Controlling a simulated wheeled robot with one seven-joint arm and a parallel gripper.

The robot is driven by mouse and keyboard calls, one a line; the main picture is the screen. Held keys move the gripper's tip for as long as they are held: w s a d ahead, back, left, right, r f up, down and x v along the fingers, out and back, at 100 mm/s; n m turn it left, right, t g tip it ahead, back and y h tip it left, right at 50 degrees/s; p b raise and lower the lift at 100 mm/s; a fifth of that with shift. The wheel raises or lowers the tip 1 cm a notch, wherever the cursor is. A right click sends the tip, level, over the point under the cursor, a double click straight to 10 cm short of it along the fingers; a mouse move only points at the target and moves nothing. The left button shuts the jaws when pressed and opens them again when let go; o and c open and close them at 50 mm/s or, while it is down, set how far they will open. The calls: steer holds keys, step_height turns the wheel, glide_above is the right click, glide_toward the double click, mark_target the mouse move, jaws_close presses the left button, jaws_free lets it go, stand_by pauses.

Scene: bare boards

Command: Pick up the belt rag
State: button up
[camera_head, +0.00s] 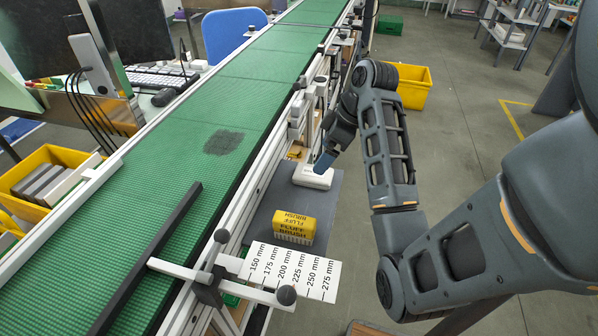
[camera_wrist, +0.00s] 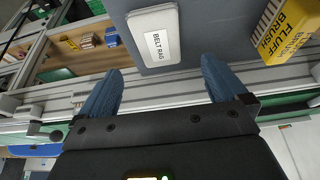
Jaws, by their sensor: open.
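The belt rag (camera_wrist: 155,38) is a flat white block with a label reading "BELT RAG". It lies on a grey shelf in the wrist view, and it also shows in the head view (camera_head: 313,177) beside the conveyor. My gripper (camera_wrist: 163,82) is open, with two blue fingers spread apart. In the wrist view the rag is just beyond the fingertips, near the middle of the gap, and nothing is between the fingers.
A yellow fluff brush box (camera_head: 294,226) stands on the grey shelf (camera_head: 262,222) near the rag. The green conveyor (camera_head: 150,210) with its metal rail runs along the left. A white millimetre scale plate (camera_head: 290,270) juts out in front. A yellow bin (camera_head: 414,88) stands behind my arm.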

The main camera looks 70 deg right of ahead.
mark_target(313, 176)
steer(key=shift+b+x, duration=1.35)
steer(key=shift+b, duration=0.05)
steer(key=b+x, duration=0.3)
steer(key=shift+s+d+f+b, duration=0.1)
steer(key=shift+s+f+b, duration=0.05)
steer(key=shift+f+b, duration=0.15)
steer(key=shift+x, duration=0.75)
steer(key=shift+f+p, duration=0.15)
steer(key=shift+p, duration=0.2)
steer(key=c, duration=1.1)
